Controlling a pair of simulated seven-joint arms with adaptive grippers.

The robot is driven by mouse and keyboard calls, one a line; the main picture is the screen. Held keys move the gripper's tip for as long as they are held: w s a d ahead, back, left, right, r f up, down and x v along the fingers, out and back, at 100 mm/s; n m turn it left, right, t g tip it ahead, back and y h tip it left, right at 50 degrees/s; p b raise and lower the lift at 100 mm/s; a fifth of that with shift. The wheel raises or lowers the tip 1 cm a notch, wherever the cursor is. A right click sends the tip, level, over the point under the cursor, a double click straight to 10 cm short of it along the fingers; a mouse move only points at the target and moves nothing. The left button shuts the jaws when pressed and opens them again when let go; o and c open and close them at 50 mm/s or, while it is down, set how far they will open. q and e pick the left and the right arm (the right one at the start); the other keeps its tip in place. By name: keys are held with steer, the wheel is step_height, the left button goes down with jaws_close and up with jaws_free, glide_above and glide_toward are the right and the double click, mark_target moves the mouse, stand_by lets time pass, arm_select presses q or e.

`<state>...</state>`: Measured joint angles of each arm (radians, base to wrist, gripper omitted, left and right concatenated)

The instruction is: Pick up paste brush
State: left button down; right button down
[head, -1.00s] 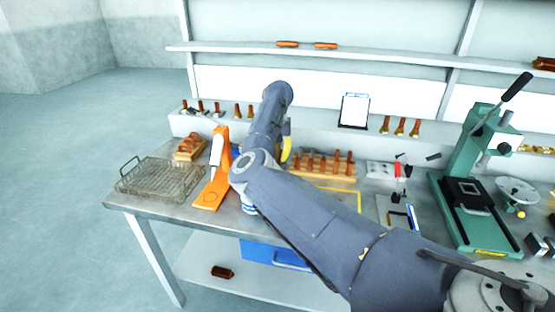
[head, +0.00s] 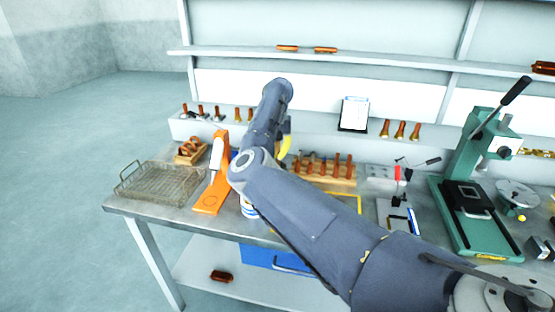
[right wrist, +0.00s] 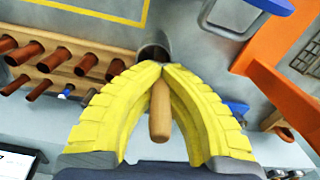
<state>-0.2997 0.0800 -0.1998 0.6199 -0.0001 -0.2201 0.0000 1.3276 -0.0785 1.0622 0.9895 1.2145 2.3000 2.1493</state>
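The wooden handle of the paste brush (right wrist: 160,112) shows between my right fingers in the right wrist view, pointing toward the camera. My right gripper (right wrist: 163,68) has yellow ribbed fingers that come together at the tips around the handle's far part. The brush's bristle end is hidden behind the fingertips. A dark round opening (right wrist: 152,51) lies just beyond the tips. In the head view, my right arm covers most of the gripper, and only a bit of yellow finger (head: 286,147) shows beside it. My left gripper is in neither view.
An orange stand (head: 211,196) and a wire basket (head: 160,186) are left of my arm. A white and blue can (head: 249,209) is partly hidden by it. A green press (head: 480,190) stands farther right.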

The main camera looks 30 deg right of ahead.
step_height(320, 180, up, 18)
stand_by(0.6)
steer(key=shift+f, duration=0.1)
stand_by(2.1)
